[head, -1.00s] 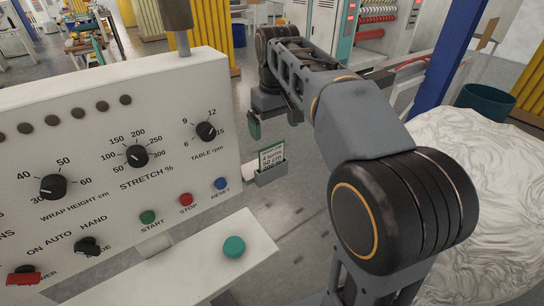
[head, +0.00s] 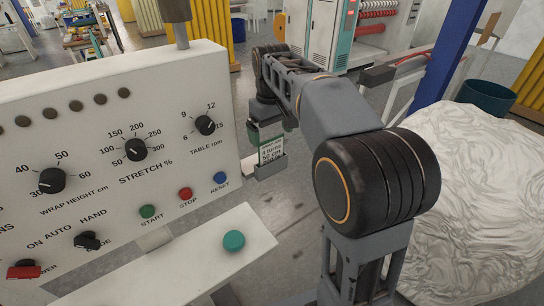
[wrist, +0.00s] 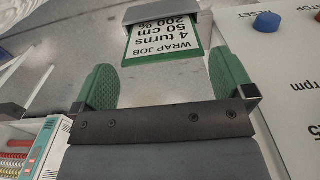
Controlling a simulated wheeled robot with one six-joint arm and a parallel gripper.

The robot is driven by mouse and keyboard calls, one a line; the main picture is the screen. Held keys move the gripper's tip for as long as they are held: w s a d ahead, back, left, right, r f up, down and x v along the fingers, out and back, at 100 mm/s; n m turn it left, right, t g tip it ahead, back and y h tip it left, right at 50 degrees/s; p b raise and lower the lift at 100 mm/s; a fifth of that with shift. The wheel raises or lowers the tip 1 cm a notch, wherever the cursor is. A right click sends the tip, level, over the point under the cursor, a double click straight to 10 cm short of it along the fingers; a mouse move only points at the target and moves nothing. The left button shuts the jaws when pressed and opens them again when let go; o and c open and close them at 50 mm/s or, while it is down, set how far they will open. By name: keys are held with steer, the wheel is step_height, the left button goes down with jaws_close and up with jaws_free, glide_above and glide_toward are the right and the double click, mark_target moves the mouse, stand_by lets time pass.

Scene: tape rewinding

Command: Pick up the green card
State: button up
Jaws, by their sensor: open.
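The green card (head: 269,153), green-edged with a white printed face, stands in a small grey holder (head: 270,170) at the right side of the control panel. In the wrist view the card (wrist: 165,40) shows upside down, reading "WRAP JOB", with its far end inside the holder (wrist: 168,13). My gripper (wrist: 163,76) is open and empty, its two green ridged fingers apart. The card's near edge lies between and slightly beyond the fingertips in that view, with no visible contact. In the head view my gripper (head: 258,127) is just above the card and partly covers its top.
The white control panel (head: 110,130) with knobs and buttons stands close left of the holder. A white ledge with a teal button (head: 234,240) juts out below. A wrapped white load (head: 465,200) and a blue post (head: 445,65) are to the right.

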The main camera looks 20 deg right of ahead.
mark_target(271, 146)
steer(key=shift+f, duration=2.5)
steer(key=c, duration=0.6)
